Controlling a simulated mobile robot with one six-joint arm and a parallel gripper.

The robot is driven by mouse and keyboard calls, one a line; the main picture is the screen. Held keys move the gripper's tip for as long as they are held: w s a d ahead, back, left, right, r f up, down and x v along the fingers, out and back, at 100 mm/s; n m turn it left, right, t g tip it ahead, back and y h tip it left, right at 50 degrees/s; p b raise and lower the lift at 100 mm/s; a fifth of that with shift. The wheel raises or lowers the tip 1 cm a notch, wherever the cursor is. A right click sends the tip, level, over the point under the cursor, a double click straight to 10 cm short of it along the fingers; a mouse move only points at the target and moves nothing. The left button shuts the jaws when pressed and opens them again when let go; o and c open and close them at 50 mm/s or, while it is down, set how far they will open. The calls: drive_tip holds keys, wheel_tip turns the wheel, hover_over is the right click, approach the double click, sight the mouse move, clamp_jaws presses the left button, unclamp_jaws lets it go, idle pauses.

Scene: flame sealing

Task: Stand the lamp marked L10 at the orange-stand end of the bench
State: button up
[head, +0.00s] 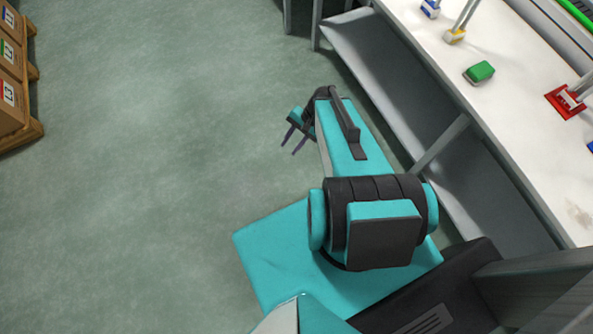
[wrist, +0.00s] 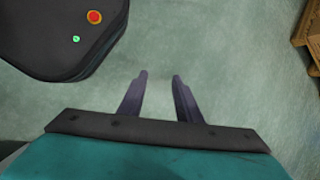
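My gripper (head: 290,149) hangs over the floor to the left of the bench, apart from it. Its two dark fingers are spread with nothing between them, as the wrist view (wrist: 159,77) also shows. The bench (head: 520,130) has a white top and runs along the right of the head view. I cannot make out a lamp marked L10 or an orange stand in either view. A red stand (head: 566,102) holding a grey tube is on the bench at the right edge. A yellow-and-white piece (head: 455,36) with a grey tube is farther back.
A green block (head: 479,72) and a blue-and-white piece (head: 430,8) are on the bench. A grey shelf (head: 385,75) lies under its top. Boxes on a wooden pallet (head: 22,138) stand at the far left. The green floor (head: 150,200) between is clear.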

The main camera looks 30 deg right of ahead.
drive_tip(key=s+a+f+n+g+h, duration=0.2)
drive_tip(key=s+n, duration=0.4)
drive_tip(key=s, duration=0.1)
drive_tip(key=s+a+f+n+g+h, duration=0.3)
drive_tip(key=s+n, duration=0.3)
drive_tip(key=s, duration=0.2)
drive_tip(key=shift+a+f+g+h, duration=0.15)
drive_tip(key=shift+f+g+h, duration=0.15)
drive_tip(key=shift+f, duration=0.05)
wheel_tip(320, 180, down, 2)
drive_tip(key=shift+s+b, duration=0.15)
drive_tip(key=shift+b, duration=0.95)
